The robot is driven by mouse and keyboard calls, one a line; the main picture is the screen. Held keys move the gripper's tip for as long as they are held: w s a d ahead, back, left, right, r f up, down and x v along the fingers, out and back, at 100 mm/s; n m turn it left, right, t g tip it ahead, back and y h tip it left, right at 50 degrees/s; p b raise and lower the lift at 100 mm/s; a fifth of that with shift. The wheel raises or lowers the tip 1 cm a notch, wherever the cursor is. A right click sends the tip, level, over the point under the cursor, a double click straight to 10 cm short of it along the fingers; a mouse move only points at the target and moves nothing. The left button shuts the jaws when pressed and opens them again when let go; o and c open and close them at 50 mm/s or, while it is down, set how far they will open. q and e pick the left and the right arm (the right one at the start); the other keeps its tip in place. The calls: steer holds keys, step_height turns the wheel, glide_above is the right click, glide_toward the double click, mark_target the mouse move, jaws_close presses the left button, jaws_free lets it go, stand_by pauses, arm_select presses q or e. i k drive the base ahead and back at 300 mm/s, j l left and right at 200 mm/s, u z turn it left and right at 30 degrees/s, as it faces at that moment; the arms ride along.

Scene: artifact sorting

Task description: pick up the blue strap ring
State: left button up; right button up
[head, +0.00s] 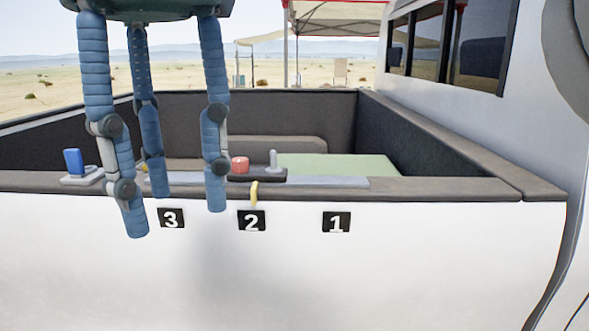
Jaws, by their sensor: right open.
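My right gripper (155,205) comes down from the top left with blue, segmented fingers spread open and nothing between them. Its fingers hang in front of the truck bed's side wall, around the label 3 (171,218). I cannot make out a clear blue strap ring; one could be hidden by the blue fingers. A blue upright piece (73,161) on a grey base sits on the rim, left of the fingers; I cannot tell if it is a ring. A yellow curved piece (254,192) hangs at the rim above the label 2 (251,220). My left gripper is not in view.
The white truck side (400,260) carries a label 1 (336,222) at the right. On the rim (440,189) are a red knob (240,165) and a grey lever (273,160), close right of the fingers. The rim farther right is clear.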

mark_target(76, 169)
steer(key=k, duration=0.95)
